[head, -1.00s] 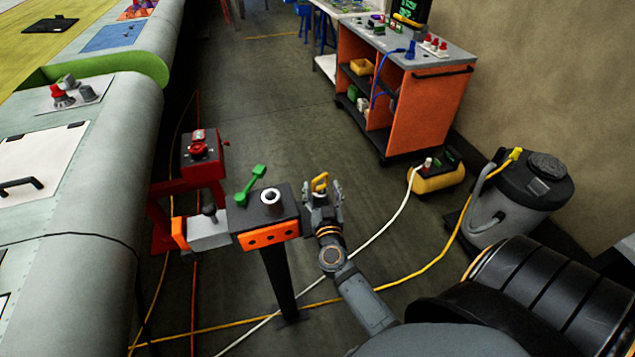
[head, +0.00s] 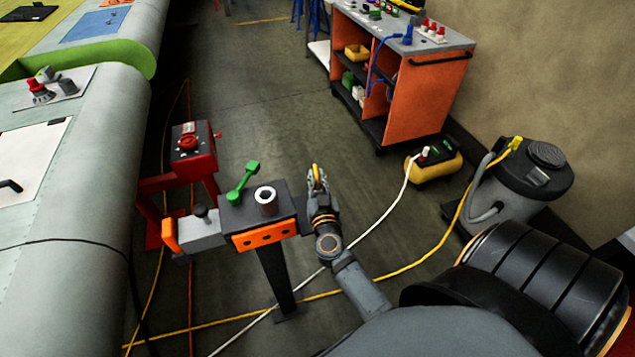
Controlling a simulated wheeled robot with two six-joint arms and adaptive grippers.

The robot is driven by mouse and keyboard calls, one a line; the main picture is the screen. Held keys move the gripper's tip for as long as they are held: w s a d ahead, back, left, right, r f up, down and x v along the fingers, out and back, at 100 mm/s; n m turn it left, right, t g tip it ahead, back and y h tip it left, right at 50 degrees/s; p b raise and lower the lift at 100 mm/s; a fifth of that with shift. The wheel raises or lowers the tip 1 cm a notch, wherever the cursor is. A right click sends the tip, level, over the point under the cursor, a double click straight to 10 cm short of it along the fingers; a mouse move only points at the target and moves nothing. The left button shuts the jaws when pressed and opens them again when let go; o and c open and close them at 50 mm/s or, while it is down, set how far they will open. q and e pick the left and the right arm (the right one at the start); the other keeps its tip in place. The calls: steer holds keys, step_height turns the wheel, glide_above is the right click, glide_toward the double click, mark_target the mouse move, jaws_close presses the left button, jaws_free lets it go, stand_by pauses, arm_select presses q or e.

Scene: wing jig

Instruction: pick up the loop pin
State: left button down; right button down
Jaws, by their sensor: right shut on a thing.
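The loop pin (head: 317,175) is a small yellow loop at the fingertips of my right gripper (head: 318,188). My right gripper is shut on it, just right of the dark stand's top. The lower part of the pin is hidden between the fingers. My right arm comes in from the lower right. My left gripper is not in view.
An orange cart (head: 425,95) and a vacuum (head: 520,185) stand right.

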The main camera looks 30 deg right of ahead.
steer(key=shift+r+p, duration=0.3)
steer(key=shift+r, duration=0.15)
step_height(320, 180, up, 9)
steer(key=p, duration=0.5)
steer(key=shift+r+p, duration=0.1)
steer(key=shift+p, duration=0.2)
stand_by(0.3)
